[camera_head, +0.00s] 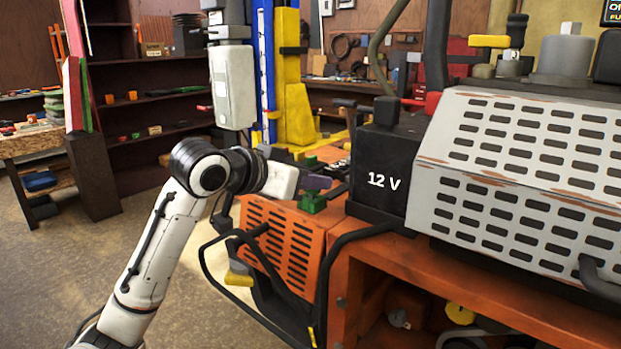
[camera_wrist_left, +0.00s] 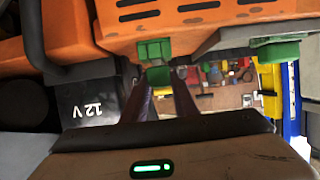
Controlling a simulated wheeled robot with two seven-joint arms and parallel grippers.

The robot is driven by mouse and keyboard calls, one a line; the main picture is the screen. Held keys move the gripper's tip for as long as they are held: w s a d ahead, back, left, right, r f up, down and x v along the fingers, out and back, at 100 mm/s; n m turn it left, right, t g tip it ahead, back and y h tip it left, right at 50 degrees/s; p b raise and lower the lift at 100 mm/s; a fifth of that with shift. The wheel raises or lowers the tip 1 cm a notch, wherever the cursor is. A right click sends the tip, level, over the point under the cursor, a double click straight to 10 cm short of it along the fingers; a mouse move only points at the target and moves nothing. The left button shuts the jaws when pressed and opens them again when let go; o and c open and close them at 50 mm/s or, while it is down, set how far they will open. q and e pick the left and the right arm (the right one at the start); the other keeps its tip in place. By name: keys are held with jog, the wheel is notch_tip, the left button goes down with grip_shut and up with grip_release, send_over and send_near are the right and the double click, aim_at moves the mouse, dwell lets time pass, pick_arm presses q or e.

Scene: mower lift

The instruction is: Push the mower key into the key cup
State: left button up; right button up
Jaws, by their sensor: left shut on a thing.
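My left gripper (camera_head: 318,182) reaches in from the left over the orange mower body (camera_head: 285,240), its dark purplish fingers pointing right. In the left wrist view, the gripper (camera_wrist_left: 160,98) is shut on a small green piece (camera_wrist_left: 158,76), which seems to be the mower key. A wider green block (camera_wrist_left: 154,49) sits right against it on the orange panel, perhaps the key cup; whether the key is inside cannot be told. In the head view, green (camera_head: 312,200) shows just below the fingertips. My right gripper is not in view.
The black 12 V battery box (camera_head: 382,170) stands close right of the gripper. A black tubular frame (camera_head: 323,270) curves in front of the orange body. Another green block (camera_wrist_left: 278,51) shows at the right in the wrist view. A yellow and blue lift post (camera_head: 293,90) stands behind.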

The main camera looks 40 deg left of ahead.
pick_arm(q)
jog(key=shift+f, duration=0.35)
jog(key=o, duration=1.1)
jog(key=d+v, duration=0.1)
jog(key=v, duration=0.9)
jog(key=shift+s+a+b, duration=0.2)
jog(key=shift+a+b, duration=0.2)
jog(key=shift+a, duration=0.05)
